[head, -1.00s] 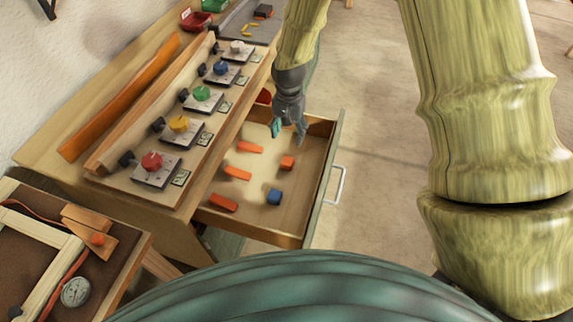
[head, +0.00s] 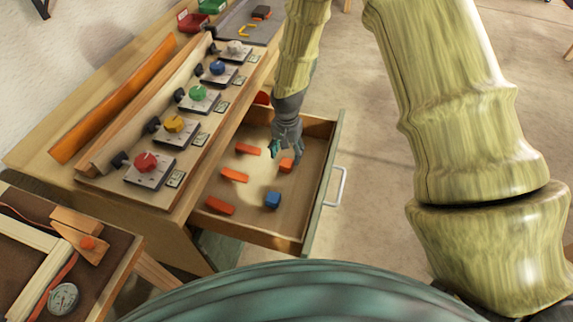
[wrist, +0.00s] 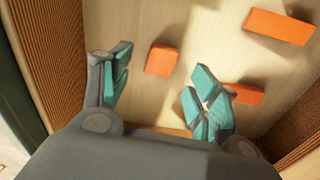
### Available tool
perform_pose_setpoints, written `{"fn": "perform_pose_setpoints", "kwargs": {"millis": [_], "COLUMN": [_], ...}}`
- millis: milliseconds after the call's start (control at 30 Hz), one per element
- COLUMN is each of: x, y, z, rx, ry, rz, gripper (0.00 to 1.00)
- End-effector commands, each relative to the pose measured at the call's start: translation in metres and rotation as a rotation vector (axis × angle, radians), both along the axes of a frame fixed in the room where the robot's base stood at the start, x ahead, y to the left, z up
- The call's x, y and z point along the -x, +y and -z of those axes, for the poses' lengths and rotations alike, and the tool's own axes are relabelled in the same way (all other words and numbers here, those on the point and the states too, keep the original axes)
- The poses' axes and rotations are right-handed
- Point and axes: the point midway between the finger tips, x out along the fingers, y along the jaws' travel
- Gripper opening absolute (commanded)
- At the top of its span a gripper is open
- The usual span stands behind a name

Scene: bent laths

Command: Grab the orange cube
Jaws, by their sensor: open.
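The orange cube (head: 286,165) lies on the floor of the open drawer (head: 308,200), near its right side in the head view. My gripper (head: 285,152) is over the drawer, beside and partly in front of the cube in that view. In the wrist view the cube (wrist: 161,60) shows beyond the fingertips, between the lines of the two fingers. My gripper (wrist: 157,82) is open with teal finger pads apart and nothing between them. I cannot tell its exact height above the cube.
Several orange blocks lie left of the cube, one of them (head: 235,174) mid-drawer. The drawer walls stand close around. The bench (head: 60,170) with coloured knobs rises at the left.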

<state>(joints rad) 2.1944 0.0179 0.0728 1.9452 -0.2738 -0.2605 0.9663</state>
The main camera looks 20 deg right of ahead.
Motion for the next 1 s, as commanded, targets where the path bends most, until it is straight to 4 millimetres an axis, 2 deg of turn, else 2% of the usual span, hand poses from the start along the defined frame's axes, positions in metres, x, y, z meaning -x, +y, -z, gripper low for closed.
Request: {"fn": "perform_pose_setpoints", "kwargs": {"millis": [267,700,1000], "x": [0.000,0.000,0.000], "y": [0.001,0.002,0.002], "z": [0.011,0.051,0.055], "rx": [-0.001,0.000,0.000], "ry": [0.001,0.000,0.000], "rz": [0.000,0.001,0.001], "gripper": [0.61,0.61,0.61]}}
